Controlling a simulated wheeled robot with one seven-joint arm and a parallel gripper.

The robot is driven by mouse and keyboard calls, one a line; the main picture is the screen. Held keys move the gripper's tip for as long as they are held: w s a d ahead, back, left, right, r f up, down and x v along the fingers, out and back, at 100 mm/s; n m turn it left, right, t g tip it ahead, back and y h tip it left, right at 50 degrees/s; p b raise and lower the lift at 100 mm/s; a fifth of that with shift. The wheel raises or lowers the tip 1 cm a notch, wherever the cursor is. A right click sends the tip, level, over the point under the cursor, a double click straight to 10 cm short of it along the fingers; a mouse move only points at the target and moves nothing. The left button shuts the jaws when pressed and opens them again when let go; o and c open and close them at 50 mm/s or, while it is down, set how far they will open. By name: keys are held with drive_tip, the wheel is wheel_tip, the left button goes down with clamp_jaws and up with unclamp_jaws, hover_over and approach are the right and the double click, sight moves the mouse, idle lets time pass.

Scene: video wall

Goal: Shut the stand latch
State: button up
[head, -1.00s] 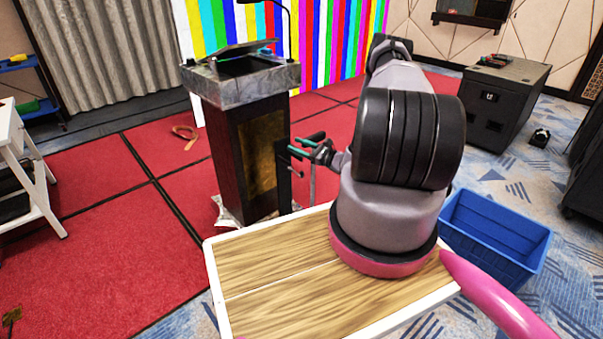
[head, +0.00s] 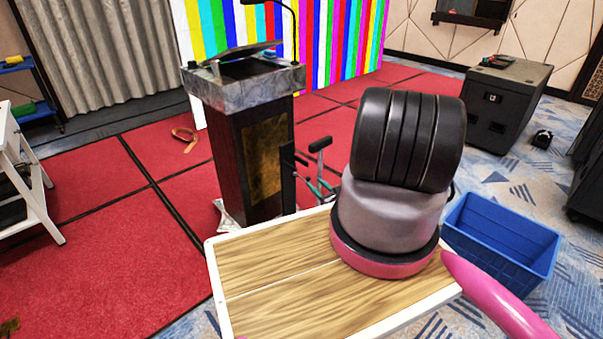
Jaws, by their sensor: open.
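The stand is a dark lectern (head: 235,155) with a grey marble-look top and a brownish gold front panel, upright on the red floor at centre. A thin dark plate (head: 288,168) with small bars stands at its right edge. A black grip on a thin upright rod (head: 320,146) shows just right of it; I cannot tell which of these parts is the latch. My gripper (head: 320,187), with teal on its fingers, is low and right of the lectern, below the black grip. It is open and looks empty. My arm hides part of it, and contact cannot be judged.
A blue crate (head: 500,240) stands on the carpet at right, and a black case (head: 503,105) behind it. A white stepladder (head: 22,180) is at left. An orange-brown ring-like object (head: 185,134) lies on the red floor, which is otherwise largely clear.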

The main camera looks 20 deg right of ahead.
sight(307, 178)
drive_tip(key=w+f+h, duration=0.1)
drive_tip(key=w, duration=0.9)
drive_tip(key=shift+w+a+f+m, duration=0.3)
drive_tip(key=shift+a+f, duration=0.1)
drive_tip(key=shift+a, duration=0.05)
clamp_jaws()
idle(1.0)
